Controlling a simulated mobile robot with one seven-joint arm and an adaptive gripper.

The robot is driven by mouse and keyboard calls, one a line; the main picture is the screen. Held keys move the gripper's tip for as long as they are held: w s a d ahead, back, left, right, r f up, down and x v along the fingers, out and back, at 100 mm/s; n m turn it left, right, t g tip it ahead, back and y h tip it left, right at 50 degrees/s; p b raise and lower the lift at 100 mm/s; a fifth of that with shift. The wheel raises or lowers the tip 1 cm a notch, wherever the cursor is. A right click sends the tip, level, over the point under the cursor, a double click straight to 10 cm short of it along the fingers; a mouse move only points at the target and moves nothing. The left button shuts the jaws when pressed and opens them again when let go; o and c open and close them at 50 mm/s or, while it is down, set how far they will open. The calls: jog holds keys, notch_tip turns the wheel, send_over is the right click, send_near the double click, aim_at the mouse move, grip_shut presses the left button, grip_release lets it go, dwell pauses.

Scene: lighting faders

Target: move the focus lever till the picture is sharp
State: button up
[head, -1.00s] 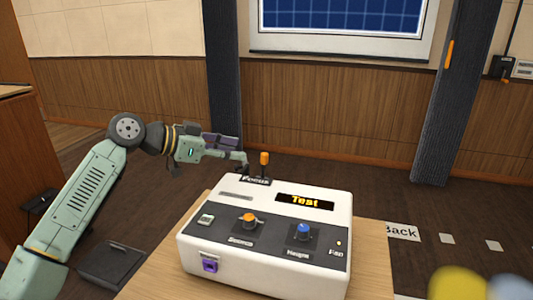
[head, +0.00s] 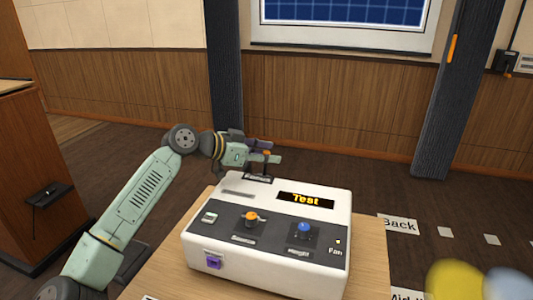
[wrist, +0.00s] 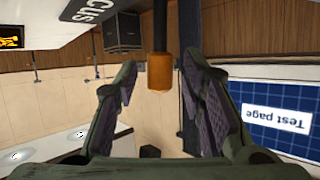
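The focus lever, with an orange knob (head: 266,154), stands at the back edge of the white projector box (head: 270,266), by the partly hidden "Focus" label (head: 258,178). My gripper (head: 270,157) is at the lever, reaching in from the left. In the wrist view, my gripper (wrist: 160,62) is open, with one finger on each side of the orange knob (wrist: 159,74) and a gap visible on both sides. The projected picture (wrist: 290,95) is a blue grid with a readable, upside-down "Test page" label. In the head view only the lower part of the grid (head: 345,12) shows.
The box carries an orange-knobbed control (head: 250,216), a blue-knobbed control (head: 304,227) and a display reading "Test" (head: 306,200). It stands on a wooden table (head: 370,270). A dark post (head: 224,80) rises behind my gripper. A wooden cabinet (head: 25,180) is at the left.

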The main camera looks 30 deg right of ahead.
grip_shut()
dwell(0.7)
